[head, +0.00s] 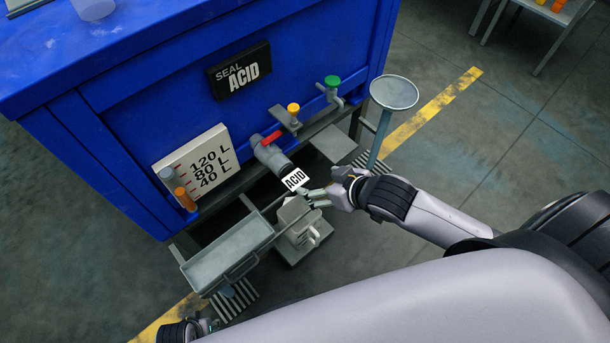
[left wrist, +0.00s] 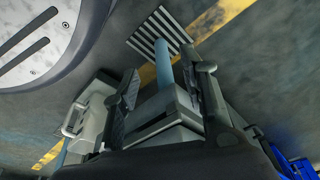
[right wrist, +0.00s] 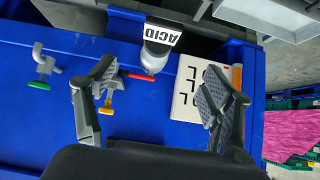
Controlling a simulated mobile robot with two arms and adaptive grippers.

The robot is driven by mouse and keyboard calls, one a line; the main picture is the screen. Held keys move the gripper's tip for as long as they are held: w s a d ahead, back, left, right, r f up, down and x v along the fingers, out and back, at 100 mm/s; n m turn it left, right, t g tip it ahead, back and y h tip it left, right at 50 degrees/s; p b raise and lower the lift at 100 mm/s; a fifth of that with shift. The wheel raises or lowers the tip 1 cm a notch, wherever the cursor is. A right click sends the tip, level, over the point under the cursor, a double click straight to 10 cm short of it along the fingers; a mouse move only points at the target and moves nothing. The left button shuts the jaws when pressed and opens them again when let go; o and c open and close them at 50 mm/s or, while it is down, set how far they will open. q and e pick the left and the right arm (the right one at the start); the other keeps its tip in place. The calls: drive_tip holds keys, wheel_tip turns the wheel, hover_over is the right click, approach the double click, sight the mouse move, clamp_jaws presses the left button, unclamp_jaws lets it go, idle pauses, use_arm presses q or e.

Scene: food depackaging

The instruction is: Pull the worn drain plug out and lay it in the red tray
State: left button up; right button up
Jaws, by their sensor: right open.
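A grey outlet pipe (head: 272,155) with a red lever sticks out of the blue tank. A white ACID tag (head: 294,180) is at its end; the tag also shows in the right wrist view (right wrist: 161,36). I cannot make out a separate drain plug, and no red tray is in view. My right gripper (head: 318,195) is open and empty, just right of the tag in the head view. In the right wrist view its fingers (right wrist: 160,78) are spread below the pipe. My left gripper is low at the left in the head view; its fingers (left wrist: 168,78) are apart in the left wrist view.
A grey trough (head: 228,255) and a pale canister (head: 300,228) stand below the pipe. A gauge board (head: 197,165) is at the left.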

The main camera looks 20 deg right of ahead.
drive_tip(key=b, duration=0.2)
approach(294, 178)
drive_tip(key=x, duration=0.3)
drive_tip(key=b+x, duration=0.2)
drive_tip(key=x, duration=0.5)
use_arm(q)
wheel_tip(294, 178, up, 16)
drive_tip(key=w+t, duration=0.1)
drive_tip(key=w, duration=0.1)
use_arm(e)
drive_tip(key=shift+w+a+f, duration=0.15)
drive_tip(key=shift+w+f, duration=0.1)
drive_tip(key=shift+w, duration=0.1)
drive_tip(key=c, duration=1.3)
use_arm(q)
drive_tip(key=shift+w, duration=0.1)
use_arm(e)
drive_tip(key=shift+s, duration=0.15)
